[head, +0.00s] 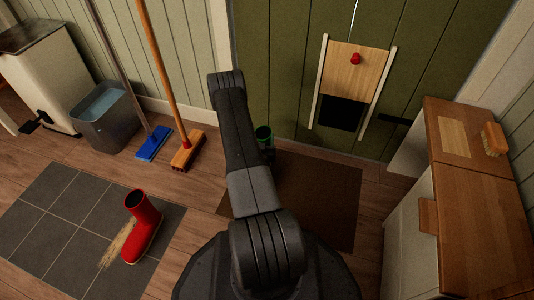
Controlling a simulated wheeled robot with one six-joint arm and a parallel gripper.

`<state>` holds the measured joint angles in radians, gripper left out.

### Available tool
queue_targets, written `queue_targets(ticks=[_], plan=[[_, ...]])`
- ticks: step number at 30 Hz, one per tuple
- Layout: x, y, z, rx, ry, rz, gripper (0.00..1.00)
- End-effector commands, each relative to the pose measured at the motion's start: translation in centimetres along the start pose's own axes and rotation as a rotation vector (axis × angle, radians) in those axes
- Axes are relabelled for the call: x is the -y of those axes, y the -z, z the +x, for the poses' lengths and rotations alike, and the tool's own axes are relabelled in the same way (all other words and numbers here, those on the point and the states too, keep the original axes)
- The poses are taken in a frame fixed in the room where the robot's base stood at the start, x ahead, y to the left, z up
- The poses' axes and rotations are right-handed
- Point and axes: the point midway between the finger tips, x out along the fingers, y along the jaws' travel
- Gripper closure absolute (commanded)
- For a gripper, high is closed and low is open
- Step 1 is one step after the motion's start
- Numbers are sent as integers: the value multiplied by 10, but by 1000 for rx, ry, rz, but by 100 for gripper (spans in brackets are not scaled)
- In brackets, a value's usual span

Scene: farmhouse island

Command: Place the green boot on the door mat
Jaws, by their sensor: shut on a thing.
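The green boot (264,132) shows only its upper end, just right of my arm, near the foot of the green door. My gripper (269,154) is mostly hidden behind my arm; a small dark part shows beside the boot, and it is shut on the boot. The brown door mat (318,200) lies on the floor in front of the door, its left part covered by my arm. The boot appears over or near the mat's far left edge. I cannot tell whether its sole touches anything.
A red boot (142,230) stands on grey tiles (45,225) at left, by a tan smear. A bucket (104,118), blue mop (153,144) and broom (188,151) line the left wall. A wooden-topped cabinet (480,215) bounds the right. The door has a flap (342,112).

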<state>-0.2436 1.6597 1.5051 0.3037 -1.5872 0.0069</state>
Motion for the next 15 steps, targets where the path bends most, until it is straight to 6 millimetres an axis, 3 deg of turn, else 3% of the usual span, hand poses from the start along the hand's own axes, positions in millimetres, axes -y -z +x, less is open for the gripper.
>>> queue_targets(ticks=[9,15], plan=[[0,-40,0,-2,0,0,91],[0,-41,1,-3,0,1,91]])
